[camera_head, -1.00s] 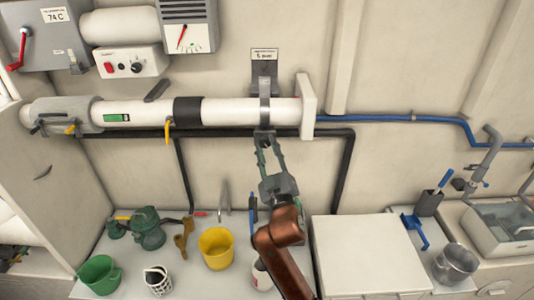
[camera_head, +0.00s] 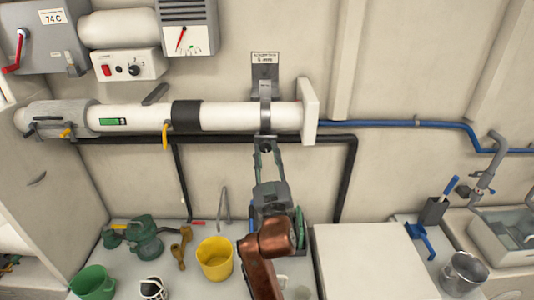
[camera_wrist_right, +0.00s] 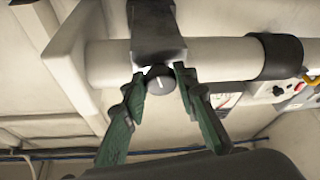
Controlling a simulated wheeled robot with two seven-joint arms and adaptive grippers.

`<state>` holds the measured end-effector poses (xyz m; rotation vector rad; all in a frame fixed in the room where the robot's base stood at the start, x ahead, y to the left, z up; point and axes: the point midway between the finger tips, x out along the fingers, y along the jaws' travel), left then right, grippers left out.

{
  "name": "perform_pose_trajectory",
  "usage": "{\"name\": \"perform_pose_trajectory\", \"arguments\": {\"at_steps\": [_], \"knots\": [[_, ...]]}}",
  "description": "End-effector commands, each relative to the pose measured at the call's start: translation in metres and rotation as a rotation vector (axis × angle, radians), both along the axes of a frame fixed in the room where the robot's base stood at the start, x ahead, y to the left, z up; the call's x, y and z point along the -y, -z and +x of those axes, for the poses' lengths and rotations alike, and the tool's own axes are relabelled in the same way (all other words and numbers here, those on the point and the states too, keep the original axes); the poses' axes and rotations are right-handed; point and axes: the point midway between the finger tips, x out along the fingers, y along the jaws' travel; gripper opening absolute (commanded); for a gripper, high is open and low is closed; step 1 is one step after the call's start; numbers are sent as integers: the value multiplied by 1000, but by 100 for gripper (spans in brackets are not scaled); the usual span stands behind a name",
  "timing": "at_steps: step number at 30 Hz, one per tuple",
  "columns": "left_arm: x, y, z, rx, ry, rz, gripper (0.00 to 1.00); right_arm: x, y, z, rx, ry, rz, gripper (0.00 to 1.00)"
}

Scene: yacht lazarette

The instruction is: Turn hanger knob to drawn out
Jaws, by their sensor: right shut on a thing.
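The hanger is a grey metal bracket (camera_head: 264,92) with a strap around the white pipe, below a small label on the wall. Its dark round knob (camera_wrist_right: 160,80) shows in the right wrist view under the bracket, with a pale line on its face. My right gripper (camera_head: 266,148) reaches up to the hanger's underside. In the right wrist view its green fingers (camera_wrist_right: 160,84) stand on both sides of the knob and are shut on it. In the head view the knob is mostly hidden by the fingers. My left gripper is not in view.
The white pipe (camera_head: 235,114) runs along the wall, with a black pipe (camera_head: 330,138) just below it. A yellow cup (camera_head: 214,260), green cup (camera_head: 92,284) and green pump-like fitting (camera_head: 143,236) stand on the counter below. A white box (camera_head: 370,262) stands right of my arm.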

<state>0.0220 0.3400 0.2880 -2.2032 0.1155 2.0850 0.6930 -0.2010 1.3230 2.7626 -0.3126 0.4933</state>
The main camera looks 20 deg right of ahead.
Motion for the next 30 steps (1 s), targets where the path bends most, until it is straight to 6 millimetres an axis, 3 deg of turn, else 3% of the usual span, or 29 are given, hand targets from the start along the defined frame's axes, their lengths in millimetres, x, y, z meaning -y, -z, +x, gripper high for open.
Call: {"name": "perform_pose_trajectory", "arguments": {"at_steps": [2, 3, 10, 20, 30], "knots": [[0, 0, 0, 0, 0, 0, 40, 0, 2, 1, -3, 0, 0, 3], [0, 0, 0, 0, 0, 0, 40, 0, 2, 1, -3, 0, 0, 27], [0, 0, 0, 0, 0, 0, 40, 0, 1, 0, -1, 0, -1, 43], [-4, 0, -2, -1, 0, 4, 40, 0, -4, 0, 2, 1, -2, 44], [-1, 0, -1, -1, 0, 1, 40, -1, -61, -1, 6, 0, -3, 44]]}}
